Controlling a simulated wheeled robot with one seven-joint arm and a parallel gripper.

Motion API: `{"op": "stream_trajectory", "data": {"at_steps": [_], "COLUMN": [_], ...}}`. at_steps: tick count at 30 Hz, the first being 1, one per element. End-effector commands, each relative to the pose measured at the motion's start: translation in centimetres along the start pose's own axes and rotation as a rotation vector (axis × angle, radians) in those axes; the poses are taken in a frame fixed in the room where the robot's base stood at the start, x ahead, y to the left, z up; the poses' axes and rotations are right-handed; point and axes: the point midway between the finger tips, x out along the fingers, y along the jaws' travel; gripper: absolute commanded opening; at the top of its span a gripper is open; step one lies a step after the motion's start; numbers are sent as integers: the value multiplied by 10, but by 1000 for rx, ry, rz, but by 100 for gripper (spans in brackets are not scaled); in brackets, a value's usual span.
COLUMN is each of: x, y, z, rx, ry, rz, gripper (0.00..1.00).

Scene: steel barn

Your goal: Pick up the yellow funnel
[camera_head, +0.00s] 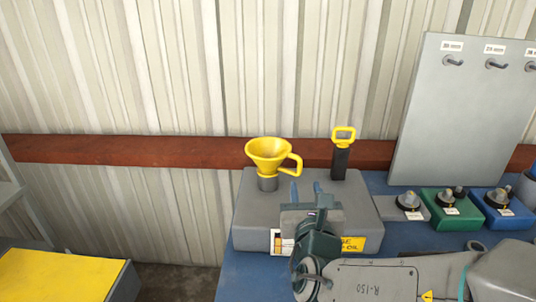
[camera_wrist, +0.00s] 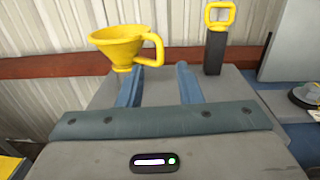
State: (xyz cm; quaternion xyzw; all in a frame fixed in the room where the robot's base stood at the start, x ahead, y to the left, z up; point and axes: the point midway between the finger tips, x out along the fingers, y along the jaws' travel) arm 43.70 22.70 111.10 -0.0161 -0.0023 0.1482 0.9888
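The yellow funnel (camera_head: 268,152) stands upright with its spout in a short grey neck (camera_head: 268,183) on top of a grey box (camera_head: 248,215). Its handle loop points right. The box front carries a yellow label with "OIL" on it. My gripper (camera_head: 306,190) is over the box, in front of the funnel and to its right. In the wrist view my gripper (camera_wrist: 158,72) shows two blue fingers spread apart with nothing between them. The funnel (camera_wrist: 122,45) is beyond the left fingertip there, and that fingertip overlaps its lower edge in the picture.
A dark post with a yellow loop handle (camera_head: 343,137) stands on the box's back right. A yellow-topped surface (camera_head: 60,275) is lower left.

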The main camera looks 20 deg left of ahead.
Motion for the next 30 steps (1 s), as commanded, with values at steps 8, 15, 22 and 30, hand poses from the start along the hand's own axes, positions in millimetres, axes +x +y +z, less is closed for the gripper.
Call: {"op": "stream_trajectory", "data": {"at_steps": [8, 15, 22, 30], "x": [25, 53, 67, 91], "y": [1, 1, 1, 2], "z": [2, -1, -1, -7], "rx": [-2, 1, 2, -1], "ry": [3, 1, 0, 2], "rz": [2, 3, 4, 3], "gripper": [32, 32, 32, 32]}}
